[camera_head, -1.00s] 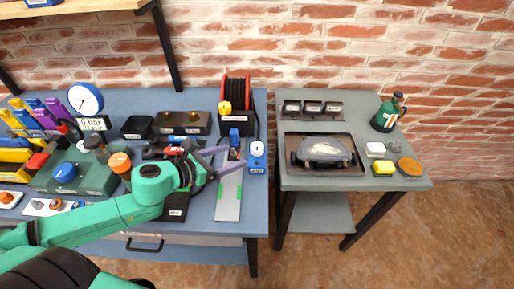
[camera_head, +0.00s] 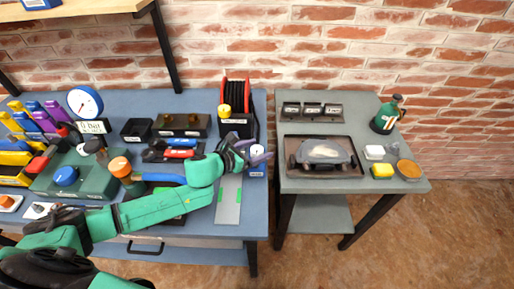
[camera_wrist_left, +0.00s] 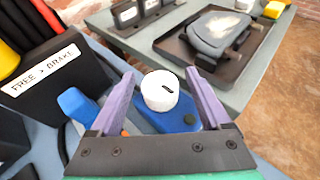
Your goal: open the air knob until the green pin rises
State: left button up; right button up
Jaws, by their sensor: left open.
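A white round knob with a black mark on top (camera_wrist_left: 160,90) stands on a blue block (camera_wrist_left: 168,120) in the left wrist view. It appears to be the air knob. A small dark green spot (camera_wrist_left: 188,119) on the block, beside the knob, may be the pin; its height is hard to judge. My left gripper (camera_head: 262,156) is open at the right end of the workbench. Its two purple fingers (camera_wrist_left: 158,80) stand on either side of the knob, with gaps visible. In the head view the gripper partly covers the knob and block. My right gripper is not in view.
A red cable reel (camera_head: 236,95) stands behind the gripper, on a dark box labelled "FREE > BRAKE" (camera_wrist_left: 45,82). A grey strip (camera_head: 229,205) lies in front. A round gauge (camera_head: 85,102) stands at back left. A side table (camera_head: 355,185) stands to the right across a narrow gap.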

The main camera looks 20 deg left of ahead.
pick_arm(q)
grip_shut()
